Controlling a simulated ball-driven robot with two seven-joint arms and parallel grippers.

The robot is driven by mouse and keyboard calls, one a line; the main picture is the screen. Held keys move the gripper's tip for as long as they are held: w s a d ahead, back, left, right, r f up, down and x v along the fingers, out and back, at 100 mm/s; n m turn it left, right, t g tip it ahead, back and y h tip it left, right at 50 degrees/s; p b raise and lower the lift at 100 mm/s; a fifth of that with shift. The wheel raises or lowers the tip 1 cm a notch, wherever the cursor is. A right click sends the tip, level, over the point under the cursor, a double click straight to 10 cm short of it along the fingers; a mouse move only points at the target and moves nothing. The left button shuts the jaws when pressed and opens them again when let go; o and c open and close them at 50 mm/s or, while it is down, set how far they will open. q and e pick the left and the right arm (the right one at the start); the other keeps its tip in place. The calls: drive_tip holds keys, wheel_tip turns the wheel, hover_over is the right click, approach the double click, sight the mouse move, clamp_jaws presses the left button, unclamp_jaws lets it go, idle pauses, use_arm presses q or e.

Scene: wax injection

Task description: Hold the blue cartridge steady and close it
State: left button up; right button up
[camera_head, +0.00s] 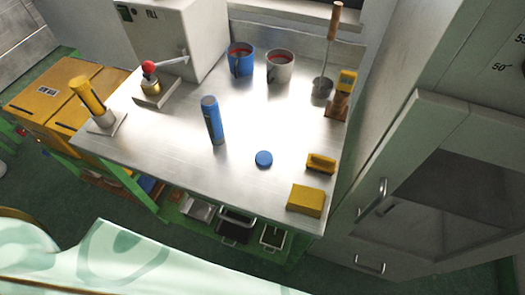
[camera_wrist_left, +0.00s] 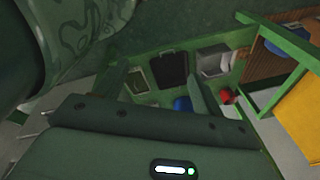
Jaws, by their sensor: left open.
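The blue cartridge (camera_head: 212,122) stands upright near the middle of the metal table (camera_head: 180,165). A round blue cap (camera_head: 264,159) lies flat on the table to its right, apart from it. Neither gripper shows in the head view. In the left wrist view, my left gripper (camera_wrist_left: 158,92) is open, its two dark fingers apart and nothing seen between them. It points towards the shelf below the table, away from the cartridge. My right gripper is in no view.
A blue mug (camera_head: 241,66) and a grey mug (camera_head: 279,68) stand at the back, beside a white machine (camera_head: 175,40). A yellow cylinder (camera_head: 88,95) stands at the left corner. A yellow block (camera_head: 306,199) lies at the front right. The table around the cartridge is clear.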

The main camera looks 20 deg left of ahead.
use_arm(q)
drive_tip(key=w+r+m+t+p, duration=0.1)
drive_tip(key=w+r+p, duration=0.3)
drive_tip(key=r, duration=0.9)
drive_tip(key=w+r+m+t+y+p, duration=0.1)
drive_tip(key=w+r+t+p, duration=0.1)
drive_tip(key=w+r, duration=0.8)
drive_tip(key=w+r+m+t+p, duration=0.1)
drive_tip(key=w+r+p, duration=0.15)
drive_tip(key=r, duration=1.25)
drive_tip(key=w+d+r+m+g+h, duration=0.1)
drive_tip(key=w+d+m+h, duration=0.1)
drive_tip(key=w+d+m, duration=0.45)
drive_tip(key=w+d+r+m+g+h, duration=0.2)
drive_tip(key=w+d+m, duration=0.1)
drive_tip(key=d, duration=0.7)
drive_tip(key=w+a+r+m+g+y+p, duration=0.1)
drive_tip(key=w+a+r+m+g+y, duration=0.1)
drive_tip(key=w+a+r+m, duration=0.3)
drive_tip(key=shift+w+a+m+g, duration=0.2)
drive_tip(key=shift+w+m+g, duration=0.2)
drive_tip(key=shift+m+g, duration=0.25)
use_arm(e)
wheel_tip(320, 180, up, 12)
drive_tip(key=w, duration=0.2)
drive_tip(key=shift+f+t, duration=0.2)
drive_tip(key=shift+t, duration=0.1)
